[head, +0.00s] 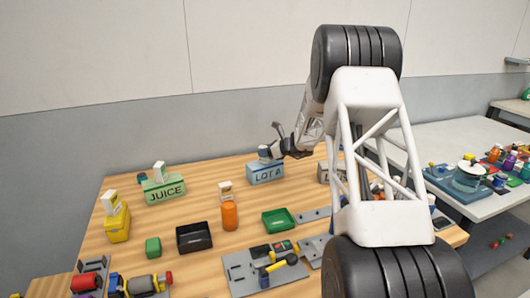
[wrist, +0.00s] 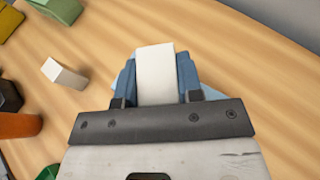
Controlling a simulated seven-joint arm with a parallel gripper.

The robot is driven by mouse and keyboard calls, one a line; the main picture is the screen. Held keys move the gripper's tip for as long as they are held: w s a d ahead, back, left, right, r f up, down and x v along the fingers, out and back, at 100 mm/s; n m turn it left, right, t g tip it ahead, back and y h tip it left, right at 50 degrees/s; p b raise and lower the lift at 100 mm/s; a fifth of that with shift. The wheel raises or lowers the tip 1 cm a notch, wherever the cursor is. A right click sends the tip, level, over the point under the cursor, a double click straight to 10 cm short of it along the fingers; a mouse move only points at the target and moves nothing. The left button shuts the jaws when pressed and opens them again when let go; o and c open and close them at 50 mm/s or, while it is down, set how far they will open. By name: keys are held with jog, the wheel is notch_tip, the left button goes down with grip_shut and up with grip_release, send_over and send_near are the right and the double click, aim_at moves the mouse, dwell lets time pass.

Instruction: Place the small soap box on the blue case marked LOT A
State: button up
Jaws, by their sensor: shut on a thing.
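My gripper (wrist: 157,78) is shut on a small white box (wrist: 155,72), which I take as the soap box; its blue fingers press on both sides. In the head view my gripper (head: 277,143) is at the blue case marked LOT A (head: 265,174), just over its top. Parts of the light blue case (wrist: 205,91) show beneath the gripper in the wrist view. Whether the box touches the case's top or hangs just above it, I cannot tell. My wrist hides most of the case there.
Another small white box (head: 225,189) stands on the table behind an orange can (head: 229,216). A green JUICE case (head: 164,189) and a yellow case (head: 117,226) each bear a white box. A grey lettered case (head: 324,173) stands right of LOT A, partly hidden by my arm.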

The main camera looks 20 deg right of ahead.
jog(key=shift+f, duration=0.1)
jog(key=o, duration=0.9)
jog(key=shift+o, duration=0.2)
jog(key=shift+s+d, duration=0.1)
jog(key=shift+v, duration=0.75)
jog(key=v, duration=1)
jog(key=shift+r, duration=0.25)
jog(key=shift+s, duration=0.1)
